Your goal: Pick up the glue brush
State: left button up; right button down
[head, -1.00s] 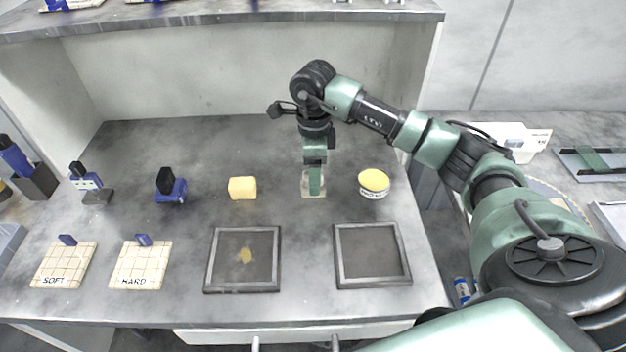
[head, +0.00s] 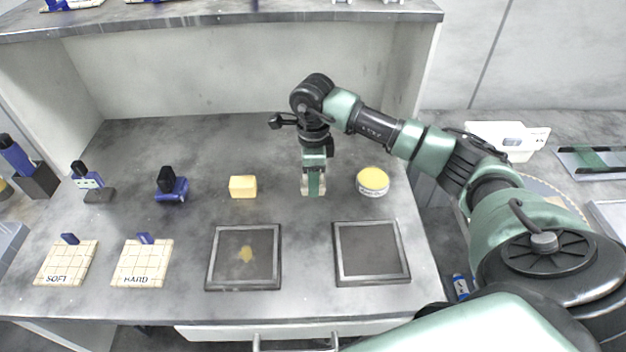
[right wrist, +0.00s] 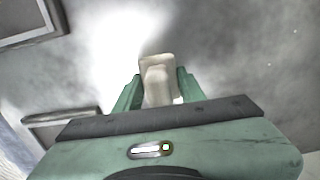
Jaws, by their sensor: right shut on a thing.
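The glue brush is a pale, whitish piece (right wrist: 158,72) between the fingers of my right gripper in the right wrist view. In the head view a little of its pale body (head: 305,186) shows beside the green finger. My right gripper (head: 314,184) points down at the table and is shut on the brush. It also shows in the right wrist view (right wrist: 158,92). The fingers hide most of the brush, and I cannot tell whether it still touches the table. My left gripper is not in view.
A yellow-topped round tin (head: 373,181) stands close right of the gripper, a yellow block (head: 243,187) to its left. Two framed dark plates (head: 371,252) (head: 243,257) lie in front. Blue-black tools (head: 172,186) and tiles marked SOFT (head: 66,264) and HARD (head: 142,264) are further left.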

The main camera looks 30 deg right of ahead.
notch_tip(320, 180, up, 12)
jog(key=shift+r+b, duration=0.1)
jog(key=shift+b, duration=1)
notch_tip(320, 180, up, 8)
jog(key=p, duration=0.1)
jog(key=c, duration=1.4)
grip_release()
jog(key=c, duration=0.6)
jog(key=shift+f, duration=0.2)
jog(key=shift+c, duration=0.2)
